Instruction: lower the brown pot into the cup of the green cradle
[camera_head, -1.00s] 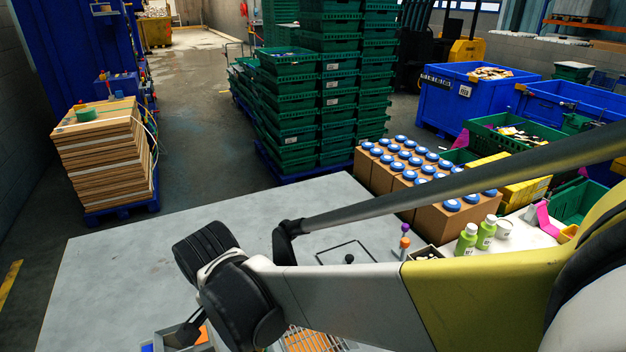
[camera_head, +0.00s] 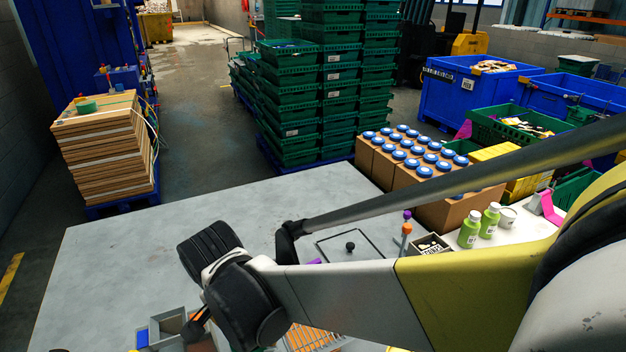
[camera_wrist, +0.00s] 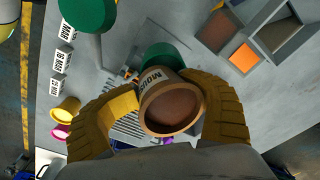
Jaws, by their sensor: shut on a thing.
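In the wrist view the brown pot (camera_wrist: 172,112), lettered on its side, is between the two yellow fingers of my gripper (camera_wrist: 170,98). The fingers are shut on its sides. Its round opening faces the camera. A green rounded part (camera_wrist: 163,56), apparently the green cradle, shows just behind the pot and is partly hidden by it. I cannot tell whether the pot touches it. The head view does not show the pot or the cradle; my arm covers that area.
Date labels (camera_wrist: 60,60), a yellow cup (camera_wrist: 67,110) and a grey compartment box (camera_wrist: 275,35) lie around. A wire rack (camera_wrist: 128,125) is below the pot. In the head view, green bottles (camera_head: 470,230) stand at the right.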

